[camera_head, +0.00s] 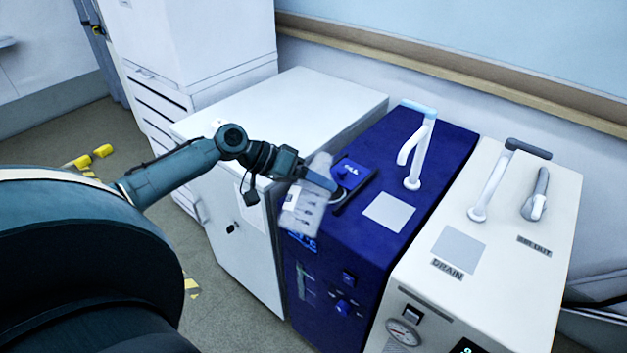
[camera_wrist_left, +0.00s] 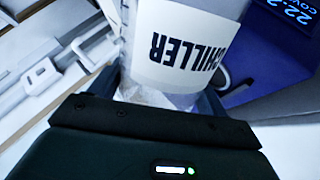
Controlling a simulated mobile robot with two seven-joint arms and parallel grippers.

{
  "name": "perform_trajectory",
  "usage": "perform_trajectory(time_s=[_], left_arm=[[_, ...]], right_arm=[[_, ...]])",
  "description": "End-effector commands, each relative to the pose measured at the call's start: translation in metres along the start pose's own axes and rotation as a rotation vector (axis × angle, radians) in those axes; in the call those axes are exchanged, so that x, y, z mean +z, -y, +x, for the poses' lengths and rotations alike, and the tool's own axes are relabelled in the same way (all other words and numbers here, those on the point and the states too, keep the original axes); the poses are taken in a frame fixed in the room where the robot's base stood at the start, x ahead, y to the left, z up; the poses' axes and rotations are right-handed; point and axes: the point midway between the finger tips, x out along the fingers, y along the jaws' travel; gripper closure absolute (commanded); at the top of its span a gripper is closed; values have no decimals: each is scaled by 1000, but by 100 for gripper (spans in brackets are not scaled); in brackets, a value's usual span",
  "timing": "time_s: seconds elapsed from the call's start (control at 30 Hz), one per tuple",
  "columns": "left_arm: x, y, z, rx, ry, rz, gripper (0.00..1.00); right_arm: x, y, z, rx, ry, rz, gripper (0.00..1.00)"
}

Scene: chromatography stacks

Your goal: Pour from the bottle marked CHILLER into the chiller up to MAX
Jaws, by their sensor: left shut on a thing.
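My left gripper (camera_head: 312,182) is shut on a clear bottle (camera_head: 308,208), which looks tilted in the head view. In the left wrist view the bottle's white label (camera_wrist_left: 190,50) reads CHILLER, upside down in the picture. The chiller is the dark blue cabinet (camera_head: 400,160), with a blue filler part (camera_head: 350,172) on its top near the front left. The bottle is beside this filler part, over the chiller's front left edge. The bottle's mouth, the liquid level and any MAX mark cannot be made out. My right gripper is not in view.
A white cabinet (camera_head: 300,95) stands left of the chiller. A cream unit (camera_head: 510,240) marked DRAIN stands close on its right. A white pipe with a light blue top (camera_head: 420,145) rises from the chiller's top. A wall with a rail is behind.

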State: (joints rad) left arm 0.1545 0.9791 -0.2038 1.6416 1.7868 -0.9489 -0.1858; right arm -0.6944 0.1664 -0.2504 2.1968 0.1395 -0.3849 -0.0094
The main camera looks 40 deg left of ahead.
Motion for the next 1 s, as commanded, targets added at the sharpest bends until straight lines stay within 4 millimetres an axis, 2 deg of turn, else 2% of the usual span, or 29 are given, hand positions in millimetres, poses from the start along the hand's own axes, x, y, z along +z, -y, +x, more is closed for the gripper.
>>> perform_trajectory(time_s=[0.17,1.0], left_arm=[[-1,0,1,3,37,-47,73],[6,8,7,2,116,-134,73]], right_arm=[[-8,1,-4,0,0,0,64],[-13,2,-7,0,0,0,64]])
